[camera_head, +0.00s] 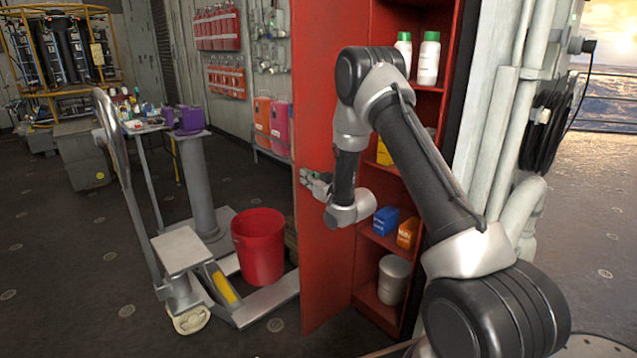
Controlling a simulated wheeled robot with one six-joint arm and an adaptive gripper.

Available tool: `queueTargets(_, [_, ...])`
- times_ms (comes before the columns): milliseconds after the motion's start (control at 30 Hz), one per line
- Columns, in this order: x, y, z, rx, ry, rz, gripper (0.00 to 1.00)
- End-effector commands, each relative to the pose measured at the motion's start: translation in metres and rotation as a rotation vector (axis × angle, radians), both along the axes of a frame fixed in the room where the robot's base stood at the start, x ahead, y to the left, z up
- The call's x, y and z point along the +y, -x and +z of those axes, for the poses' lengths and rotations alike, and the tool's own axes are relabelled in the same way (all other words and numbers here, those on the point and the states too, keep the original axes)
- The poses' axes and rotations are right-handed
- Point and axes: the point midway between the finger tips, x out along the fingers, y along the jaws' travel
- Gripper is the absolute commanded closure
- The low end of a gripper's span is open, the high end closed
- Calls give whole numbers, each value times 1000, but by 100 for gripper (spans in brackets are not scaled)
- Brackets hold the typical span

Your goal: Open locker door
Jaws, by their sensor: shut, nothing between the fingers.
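The tall red locker (449,64) stands at centre right with its inside showing. Its red door (326,270) stands open, swung out to the left of the shelves. My gripper (307,178) is shut and empty at mid-height, near the left edge of the door. It overlaps the door face in the picture; whether it touches the door I cannot tell. My arm hides part of the door and of the shelves. No handle is clearly visible.
Shelves hold white bottles (429,60), a blue bin (385,221), an orange bin (408,232) and a grey canister (393,280). A red bucket (259,250) sits on a pallet jack (181,252) left of the door. A pale pillar (497,120) borders the locker's right.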

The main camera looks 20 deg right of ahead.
Motion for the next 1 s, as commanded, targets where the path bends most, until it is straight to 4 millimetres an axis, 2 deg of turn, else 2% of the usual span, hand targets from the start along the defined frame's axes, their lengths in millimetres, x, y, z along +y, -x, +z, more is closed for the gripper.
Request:
queueTargets(33, [9, -10, 1, -3, 0, -28, 100])
queueTargets(233, [24, -46, 0, -2, -1, -163, 100])
queueTargets(500, [31, -79, 0, -1, 0, -206, 100])
queueTargets(700, [32, -88, 0, 0, 0, -205, 100])
queueTargets(1000, [32, -89, 0, 0, 1, -204, 100])
